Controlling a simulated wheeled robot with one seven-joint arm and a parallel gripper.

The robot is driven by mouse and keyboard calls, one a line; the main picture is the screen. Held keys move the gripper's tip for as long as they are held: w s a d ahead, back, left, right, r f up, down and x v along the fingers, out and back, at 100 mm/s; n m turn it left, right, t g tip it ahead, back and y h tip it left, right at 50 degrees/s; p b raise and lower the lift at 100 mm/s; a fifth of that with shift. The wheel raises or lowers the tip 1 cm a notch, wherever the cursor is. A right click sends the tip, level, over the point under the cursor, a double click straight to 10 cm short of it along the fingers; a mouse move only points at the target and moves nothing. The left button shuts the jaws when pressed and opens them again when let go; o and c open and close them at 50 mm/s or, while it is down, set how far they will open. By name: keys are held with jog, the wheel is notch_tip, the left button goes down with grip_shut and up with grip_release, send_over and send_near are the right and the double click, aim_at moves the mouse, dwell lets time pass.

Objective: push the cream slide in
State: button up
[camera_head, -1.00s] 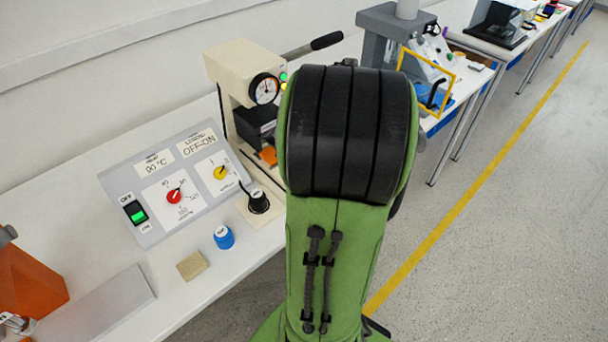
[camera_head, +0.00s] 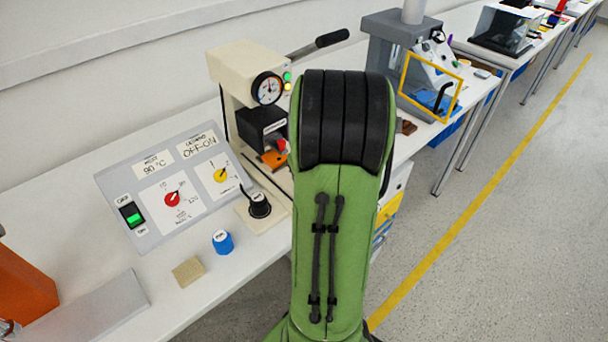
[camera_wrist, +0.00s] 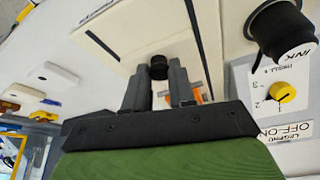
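The cream plate with dark side rails, which looks like the cream slide (camera_wrist: 110,32), lies across the upper middle of the wrist view. A short black knob (camera_wrist: 158,67) is near its edge. My gripper (camera_wrist: 159,72) has its two fingers apart, with the knob between or just beyond their tips. I cannot tell whether they touch or grip it. The cream press (camera_head: 232,72), with a gauge and a lever, stands on the bench in the head view. My arm hides my gripper and part of the press's base there.
A grey panel (camera_head: 146,170) with red and yellow rotary knobs and a lit green switch lies left of the press. A black-capped inker knob (camera_head: 260,206), also in the wrist view (camera_wrist: 285,28), stands nearby. A blue knob (camera_head: 222,242) and a tan block (camera_head: 188,271) sit in front.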

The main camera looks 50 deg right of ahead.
grip_shut()
jog(key=shift+w+d+p, duration=0.25)
jog(key=shift+w, duration=0.8)
jog(key=shift+w+d+p, duration=0.2)
jog(key=shift+w, duration=0.8)
jog(key=shift+r, duration=0.1)
jog(key=o, duration=0.7)
grip_release()
jog(key=shift+w, duration=0.15)
jog(key=p+v, duration=0.5)
jog(key=v, duration=1)
jog(key=shift+s+r, duration=0.25)
jog(key=shift+r, duration=0.05)
